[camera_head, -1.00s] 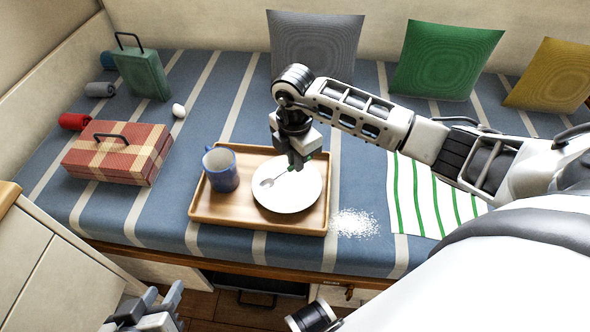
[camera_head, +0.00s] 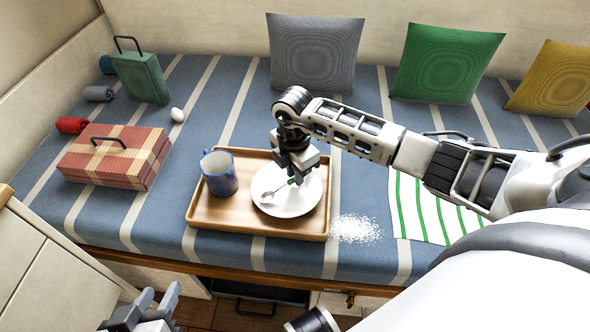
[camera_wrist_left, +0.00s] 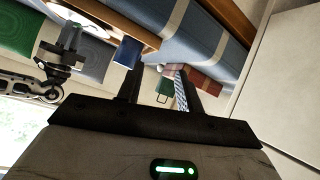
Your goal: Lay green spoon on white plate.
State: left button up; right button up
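The green spoon (camera_head: 268,196) has a grey bowl that shows over the white plate (camera_head: 289,208); a bit of green shows by my right fingertips. The plate sits on the right part of a wooden tray (camera_head: 225,222). My right gripper (camera_head: 298,180) points down over the plate, its fingertips at the spoon's handle. The fingers hide most of the handle, and I cannot tell whether they grip it. My left gripper (camera_head: 158,300) is low at the bottom left, away from the bench. It is open and empty, its fingers apart in the left wrist view (camera_wrist_left: 158,85).
A blue mug (camera_head: 219,173) stands on the tray's left part. White grains (camera_head: 355,228) lie right of the tray, near a green-striped cloth (camera_head: 425,208). A plaid box (camera_head: 116,155), an egg (camera_head: 177,115) and a green case (camera_head: 142,76) are at the left. Cushions (camera_head: 315,52) line the back.

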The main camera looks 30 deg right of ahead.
jog(key=shift+o, duration=0.8)
jog(key=shift+r, duration=0.1)
